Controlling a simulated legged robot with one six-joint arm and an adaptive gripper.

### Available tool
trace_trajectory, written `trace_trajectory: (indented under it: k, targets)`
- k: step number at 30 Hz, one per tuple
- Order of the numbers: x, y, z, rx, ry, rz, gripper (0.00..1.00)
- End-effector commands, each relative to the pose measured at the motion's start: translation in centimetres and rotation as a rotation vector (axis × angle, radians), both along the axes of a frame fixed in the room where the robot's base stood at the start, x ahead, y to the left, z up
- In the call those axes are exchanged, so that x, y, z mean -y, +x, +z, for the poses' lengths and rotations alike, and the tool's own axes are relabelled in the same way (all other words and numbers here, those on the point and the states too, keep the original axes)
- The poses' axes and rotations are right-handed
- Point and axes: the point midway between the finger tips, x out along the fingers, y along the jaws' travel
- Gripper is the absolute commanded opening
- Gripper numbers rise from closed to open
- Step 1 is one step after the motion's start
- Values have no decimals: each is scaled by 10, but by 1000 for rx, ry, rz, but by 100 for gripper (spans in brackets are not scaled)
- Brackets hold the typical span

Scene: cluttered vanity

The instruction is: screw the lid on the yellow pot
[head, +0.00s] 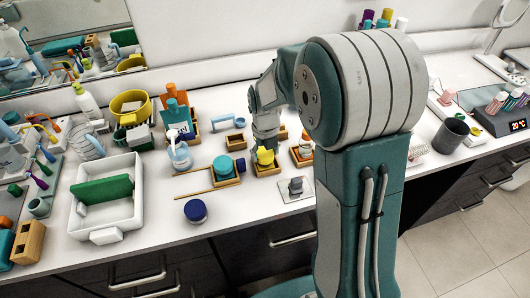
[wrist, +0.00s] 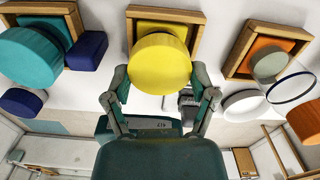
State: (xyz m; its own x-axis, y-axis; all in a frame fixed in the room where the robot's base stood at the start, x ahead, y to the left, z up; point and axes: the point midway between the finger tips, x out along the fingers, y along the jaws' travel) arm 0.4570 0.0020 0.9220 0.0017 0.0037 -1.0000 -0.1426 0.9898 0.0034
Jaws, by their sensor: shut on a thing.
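A round yellow piece (wrist: 160,66), which looks like the lid, sits between my gripper's (wrist: 160,82) two fingers in the wrist view. The fingers are shut on its sides. Behind it, a yellow part (wrist: 172,27), likely the pot, shows inside a square wooden tray (wrist: 133,38). The round piece hides most of that part, so I cannot tell whether the two touch or how the lid is seated. In the head view, my gripper (head: 266,137) points down onto the yellow piece (head: 265,156) over its tray (head: 267,173).
A teal round piece (head: 223,166) stands in a wooden tray to the left, with a dark blue block (head: 240,165) beside it. An orange-lined tray (head: 301,161) is close on the right. A dark blue jar (head: 195,211) and a small grey piece on a plate (head: 296,185) stand in front.

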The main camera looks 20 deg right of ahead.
Motion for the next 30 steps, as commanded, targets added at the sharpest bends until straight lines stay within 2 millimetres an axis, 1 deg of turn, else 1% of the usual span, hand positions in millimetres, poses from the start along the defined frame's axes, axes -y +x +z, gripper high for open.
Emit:
trace_trajectory:
  k: [2, 3, 4, 5, 21, 30]
  targets:
    - [0, -1, -2, -5, 0, 1, 16]
    - [0, -1, -2, -5, 0, 1, 82]
    - [0, -1, -2, -5, 0, 1, 96]
    - [0, -1, -2, -4, 0, 1, 100]
    - [0, 0, 0, 0, 0, 2, 100]
    - [0, 0, 19, 1, 0, 2, 100]
